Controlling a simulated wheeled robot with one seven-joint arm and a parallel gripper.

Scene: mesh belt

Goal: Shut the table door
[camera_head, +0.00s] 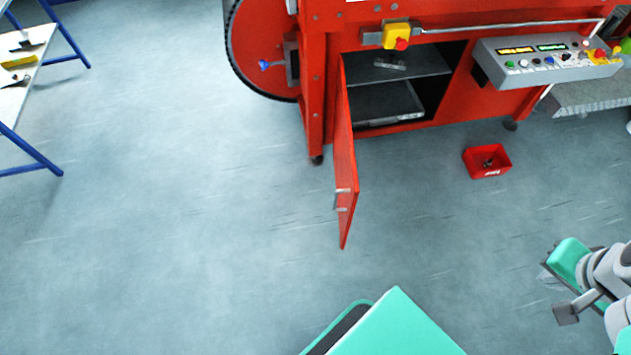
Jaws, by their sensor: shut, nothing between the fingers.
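The red table door (346,170) stands wide open. It is hinged at the left side of the cabinet opening and swings out toward me, nearly edge-on in the head view. A small metal handle (342,198) sits near its free edge. The red machine table (318,80) has an open cabinet with dark inner shelves (400,68). My gripper (566,313) is at the lower right, shut and empty, well to the right of the door and apart from it.
A small red bin (487,161) lies on the floor right of the door. A control panel (548,58) juts out at upper right. A large wheel (262,50) stands left of the cabinet. A blue-legged table (22,75) is far left. The floor around the door is clear.

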